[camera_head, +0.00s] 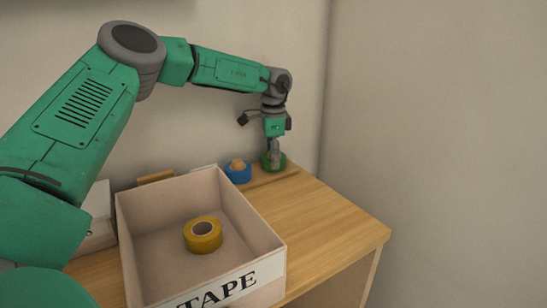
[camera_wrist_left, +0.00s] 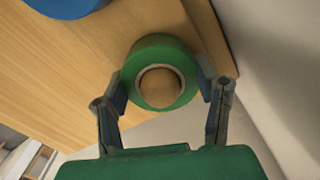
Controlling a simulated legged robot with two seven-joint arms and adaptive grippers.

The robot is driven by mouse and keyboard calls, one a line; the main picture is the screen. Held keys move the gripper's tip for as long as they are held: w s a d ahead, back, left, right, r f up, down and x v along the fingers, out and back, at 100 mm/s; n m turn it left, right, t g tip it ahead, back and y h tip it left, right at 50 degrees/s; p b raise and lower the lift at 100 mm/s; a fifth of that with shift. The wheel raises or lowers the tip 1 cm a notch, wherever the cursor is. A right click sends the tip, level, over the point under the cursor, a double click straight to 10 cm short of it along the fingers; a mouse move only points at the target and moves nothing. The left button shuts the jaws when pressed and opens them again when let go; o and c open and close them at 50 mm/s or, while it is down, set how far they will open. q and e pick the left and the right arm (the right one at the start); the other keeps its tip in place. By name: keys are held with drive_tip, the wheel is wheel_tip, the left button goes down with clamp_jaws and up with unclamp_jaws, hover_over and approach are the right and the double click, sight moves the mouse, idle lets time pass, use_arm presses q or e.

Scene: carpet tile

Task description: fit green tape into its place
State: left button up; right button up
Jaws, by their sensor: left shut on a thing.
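The green tape (camera_wrist_left: 132,68) is a ring at the far end of a low wooden rail (camera_head: 262,180), near the wall corner. It also shows in the head view (camera_head: 281,161), partly hidden by my gripper. My left gripper (camera_wrist_left: 162,88) is shut on it from above, one finger on each side. In the left wrist view a round wooden peg top (camera_wrist_left: 160,88) shows inside the ring's hole, with the ring around it. I cannot tell how low the ring sits. My right gripper is in neither view.
A blue tape (camera_head: 237,174) sits around a wooden peg left of the green one. An open box (camera_head: 275,246) marked TAPE holds a yellow tape (camera_head: 203,236). A pale box (camera_head: 98,215) stands at the left. The table (camera_head: 325,225) is bare at right.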

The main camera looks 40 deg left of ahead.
use_arm(q)
drive_tip(key=o, duration=1.2)
drive_tip(key=shift+o, duration=0.2)
wheel_tip(320, 180, up, 12)
drive_tip(key=shift+f, duration=0.1)
drive_tip(key=shift+w, duration=0.1)
